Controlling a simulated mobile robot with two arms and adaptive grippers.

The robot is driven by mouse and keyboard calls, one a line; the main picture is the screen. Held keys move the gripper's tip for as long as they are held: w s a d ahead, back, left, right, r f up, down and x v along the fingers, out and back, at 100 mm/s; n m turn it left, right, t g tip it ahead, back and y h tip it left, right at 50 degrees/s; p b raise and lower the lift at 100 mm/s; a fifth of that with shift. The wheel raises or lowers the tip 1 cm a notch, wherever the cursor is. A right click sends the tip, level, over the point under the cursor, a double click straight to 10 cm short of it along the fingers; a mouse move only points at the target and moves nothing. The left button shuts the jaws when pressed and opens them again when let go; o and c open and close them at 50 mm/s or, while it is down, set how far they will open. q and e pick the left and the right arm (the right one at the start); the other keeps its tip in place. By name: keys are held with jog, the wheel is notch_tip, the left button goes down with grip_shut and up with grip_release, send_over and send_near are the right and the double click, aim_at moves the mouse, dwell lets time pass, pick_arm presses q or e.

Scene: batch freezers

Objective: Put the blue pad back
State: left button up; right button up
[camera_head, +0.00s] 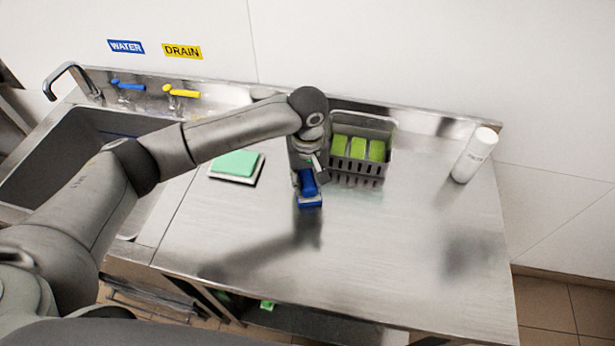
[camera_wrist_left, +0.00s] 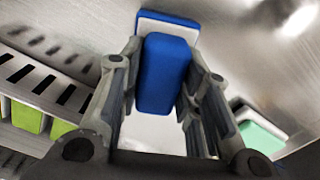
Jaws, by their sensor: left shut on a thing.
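My left gripper (camera_head: 307,182) is shut on the blue pad (camera_wrist_left: 163,75), which also shows in the head view (camera_head: 309,199). In the left wrist view the blue block sits between the two fingers (camera_wrist_left: 157,100). A wider blue and white part shows at its far end; I cannot tell whether it is joined to the block. The gripper points down over the metal worktop (camera_head: 400,240), just left of and in front of a grey slotted basket (camera_head: 358,177). I cannot tell whether the pad touches the worktop. My right gripper is not in view.
The basket holds several green pads (camera_head: 358,149). A light green pad (camera_head: 237,163) lies on a white tray (camera_head: 225,180) to the left. A white bottle (camera_head: 475,155) stands at the right. The sink (camera_head: 65,160) is far left. The front and right worktop is clear.

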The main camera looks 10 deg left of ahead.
aim_at(308, 178)
pick_arm(q)
jog(key=o, duration=0.9)
jog(key=shift+f, duration=0.1)
notch_tip(308, 178, up, 12)
jog(key=shift+r+b, duration=0.2)
jog(key=shift+b, duration=0.95)
